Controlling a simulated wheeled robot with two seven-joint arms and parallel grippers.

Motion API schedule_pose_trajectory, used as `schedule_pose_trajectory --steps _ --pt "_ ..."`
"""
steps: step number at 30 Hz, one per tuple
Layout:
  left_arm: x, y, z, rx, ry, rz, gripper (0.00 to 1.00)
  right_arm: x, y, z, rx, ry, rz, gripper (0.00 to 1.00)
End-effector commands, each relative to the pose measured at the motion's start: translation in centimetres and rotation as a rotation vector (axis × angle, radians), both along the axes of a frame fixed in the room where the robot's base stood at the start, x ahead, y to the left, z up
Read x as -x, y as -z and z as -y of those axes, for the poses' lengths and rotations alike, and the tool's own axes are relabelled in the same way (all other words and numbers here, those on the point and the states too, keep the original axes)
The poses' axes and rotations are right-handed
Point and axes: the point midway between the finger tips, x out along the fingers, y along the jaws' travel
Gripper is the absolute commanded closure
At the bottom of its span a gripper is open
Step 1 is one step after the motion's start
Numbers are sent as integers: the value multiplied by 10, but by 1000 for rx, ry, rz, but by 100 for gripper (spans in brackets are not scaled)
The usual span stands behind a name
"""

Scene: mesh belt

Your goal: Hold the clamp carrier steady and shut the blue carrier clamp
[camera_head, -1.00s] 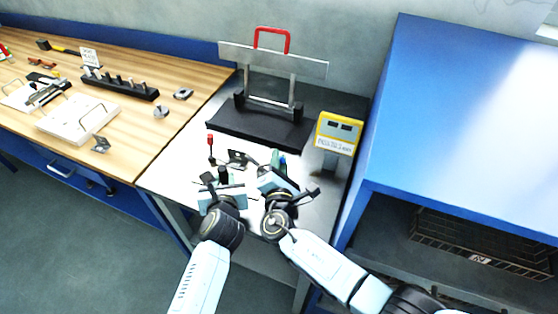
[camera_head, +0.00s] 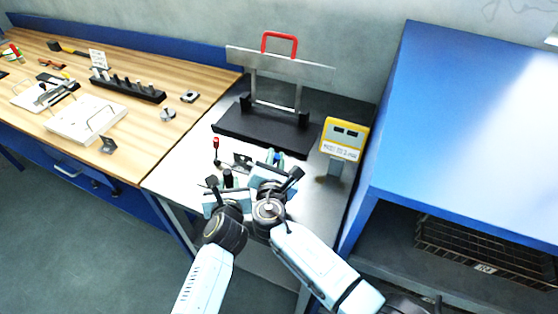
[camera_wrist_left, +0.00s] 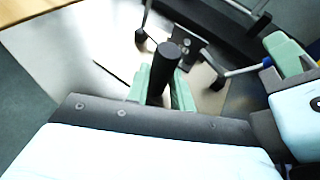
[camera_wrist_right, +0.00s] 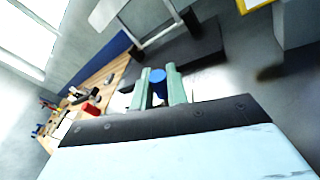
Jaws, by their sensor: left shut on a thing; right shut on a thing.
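The clamp carrier is mostly hidden behind my grippers on the metal bench top. My left gripper (camera_wrist_left: 160,92) is shut on an upright black post (camera_wrist_left: 168,62), with pale green fingers on either side of it. The post also shows in the head view (camera_head: 228,178). My right gripper (camera_wrist_right: 160,88) is shut on a blue-capped handle (camera_wrist_right: 157,76), which appears to be the blue carrier clamp. A bit of blue shows in the head view (camera_head: 277,157) between its green fingers. My two grippers are close together. Whether the clamp is shut cannot be told.
A red-tipped clamp handle (camera_head: 216,144) stands just left of the grippers. Behind is a black base (camera_head: 262,133) with a metal frame and red handle. A yellow display (camera_head: 344,138) stands to the right. A wooden bench (camera_head: 130,150) is at left, a blue cabinet (camera_head: 470,110) at right.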

Motion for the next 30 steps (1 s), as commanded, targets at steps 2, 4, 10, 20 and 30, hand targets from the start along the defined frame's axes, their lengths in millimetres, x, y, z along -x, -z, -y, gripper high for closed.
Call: schedule_pose_trajectory --steps 2,4,10,20,30 --pt "0 0 1 0 1 1 100 0 -1 -3 30 -2 -9 100" --pt "0 0 1 0 1 1 100 -1 -2 -4 53 -2 -14 100" --pt "0 0 1 1 2 1 100 -1 -3 -6 87 -3 -24 100" --pt "0 0 1 1 1 1 100 -1 -3 -6 90 -2 -25 100" --pt "0 0 1 1 1 1 100 -1 -3 -6 90 -2 -25 63"
